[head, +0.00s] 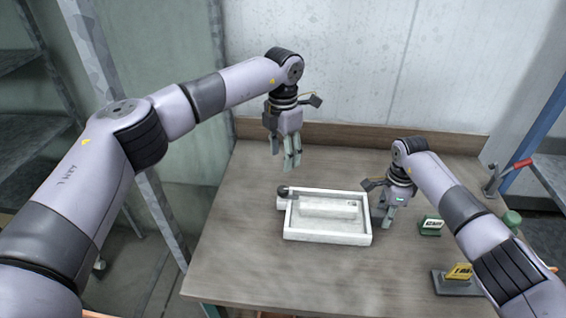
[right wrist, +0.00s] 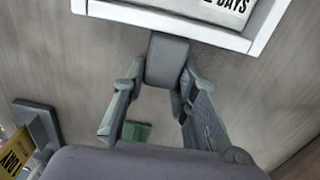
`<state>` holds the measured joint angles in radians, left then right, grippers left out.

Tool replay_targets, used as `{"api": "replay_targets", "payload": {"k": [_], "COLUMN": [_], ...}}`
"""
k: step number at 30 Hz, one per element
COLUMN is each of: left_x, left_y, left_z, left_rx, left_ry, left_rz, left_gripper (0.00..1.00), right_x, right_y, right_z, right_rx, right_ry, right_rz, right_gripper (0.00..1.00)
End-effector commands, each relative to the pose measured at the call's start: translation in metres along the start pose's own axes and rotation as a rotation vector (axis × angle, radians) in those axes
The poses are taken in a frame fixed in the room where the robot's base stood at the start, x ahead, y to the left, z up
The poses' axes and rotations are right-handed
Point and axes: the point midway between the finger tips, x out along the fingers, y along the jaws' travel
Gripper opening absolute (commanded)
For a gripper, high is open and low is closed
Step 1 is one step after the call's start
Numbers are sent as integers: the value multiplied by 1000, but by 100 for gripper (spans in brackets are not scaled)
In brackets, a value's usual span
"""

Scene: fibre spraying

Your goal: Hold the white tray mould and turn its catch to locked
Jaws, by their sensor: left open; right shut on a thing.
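The white tray mould (head: 328,239) lies flat on the table, a shallow white frame with a raised bar inside. A dark round knob (head: 283,190), seemingly part of its catch, sits at its back left corner; its setting is too small to read. My right gripper (head: 387,220) is at the tray's right side. In the right wrist view, my right gripper (right wrist: 163,78) is shut on a grey tab (right wrist: 167,60) that meets the tray's white rim (right wrist: 200,32). My left gripper (head: 291,161) hangs open and empty, fingers down, above and behind the tray.
On the table's right are a green labelled box (head: 431,226) and a yellow block (head: 459,271) on a dark base. A red-handled tool (head: 515,165) stands at the right edge. The table (head: 245,240) is clear left of the tray. A wall stands behind.

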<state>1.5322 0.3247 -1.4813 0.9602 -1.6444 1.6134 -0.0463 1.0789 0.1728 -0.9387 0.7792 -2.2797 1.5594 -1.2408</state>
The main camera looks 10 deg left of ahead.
Motion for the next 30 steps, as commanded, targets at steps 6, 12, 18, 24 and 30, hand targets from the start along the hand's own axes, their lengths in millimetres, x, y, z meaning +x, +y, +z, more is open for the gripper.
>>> {"api": "replay_targets", "payload": {"k": [6,12,18,24,30], "left_x": [-2,-2,-2,-2,-2], "left_y": [0,0,0,0,0], "left_z": [0,0,0,0,0], "left_rx": [0,0,0,0,0], "left_ry": [0,0,0,0,0], "left_rz": [0,0,0,0,1], "left_gripper": [48,48,48,48,48], "right_x": [0,0,0,0,0], "right_y": [0,0,0,0,0], "right_z": [0,0,0,0,0], "right_rx": [-2,-2,-1,0,0], "right_ry": [0,0,0,0,0], "right_rz": [1,1,1,1,0], "right_gripper": [0,28,41,50,50]}}
